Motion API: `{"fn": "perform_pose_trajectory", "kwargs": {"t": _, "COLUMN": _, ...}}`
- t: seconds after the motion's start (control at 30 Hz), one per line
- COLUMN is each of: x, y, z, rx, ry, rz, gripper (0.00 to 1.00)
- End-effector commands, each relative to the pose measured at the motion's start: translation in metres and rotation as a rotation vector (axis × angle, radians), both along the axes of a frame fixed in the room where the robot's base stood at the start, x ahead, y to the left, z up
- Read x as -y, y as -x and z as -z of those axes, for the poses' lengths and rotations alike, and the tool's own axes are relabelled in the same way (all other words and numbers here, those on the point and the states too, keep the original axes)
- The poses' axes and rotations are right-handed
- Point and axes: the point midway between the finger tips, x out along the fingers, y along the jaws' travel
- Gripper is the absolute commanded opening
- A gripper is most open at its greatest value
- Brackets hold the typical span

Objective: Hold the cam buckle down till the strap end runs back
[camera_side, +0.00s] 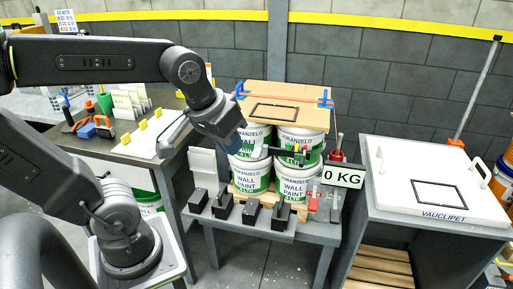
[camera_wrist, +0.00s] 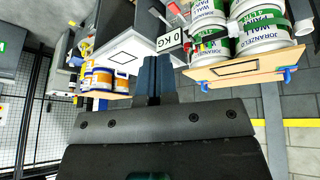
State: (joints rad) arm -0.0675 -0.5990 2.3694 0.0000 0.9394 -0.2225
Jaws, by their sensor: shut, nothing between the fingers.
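Several white-and-green paint pails (camera_side: 251,173) stand stacked in two layers under a wooden board (camera_side: 262,90). A thin orange-red strap (camera_side: 285,97) crosses the board between blue corner pieces (camera_side: 325,98). A dark bar-like fitting (camera_side: 290,153) sits across the front of the pails; I cannot tell whether it is the cam buckle. The strap end cannot be made out. My gripper (camera_side: 232,142) is left of the pails in the side view, shut and empty. In the wrist view its blue fingers (camera_wrist: 154,76) are together, apart from the pails (camera_wrist: 206,14) and board (camera_wrist: 238,66).
A 0 KG display (camera_side: 342,177) and several dark blocks (camera_side: 251,212) are at the front of the pail stand. A white-topped platform (camera_side: 440,190) stands right. A bench (camera_side: 140,150) with tools and cards stands left. Open floor shows between the bench and stand.

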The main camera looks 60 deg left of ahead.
Motion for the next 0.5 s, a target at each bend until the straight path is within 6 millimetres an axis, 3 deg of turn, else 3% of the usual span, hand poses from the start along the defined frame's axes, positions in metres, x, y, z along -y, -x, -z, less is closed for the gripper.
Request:
{"fn": "perform_pose_trajectory", "kwargs": {"t": 0.23, "x": -0.044, "y": -0.067, "z": -0.012, "rx": -0.097, "ry": 0.162, "rz": -0.506, "gripper": 0.0}}
{"fn": "perform_pose_trajectory", "kwargs": {"t": 0.5, "x": -0.11, "y": -0.133, "z": 0.0, "rx": -0.173, "ry": 0.309, "rz": -1.081, "gripper": 0.0}}
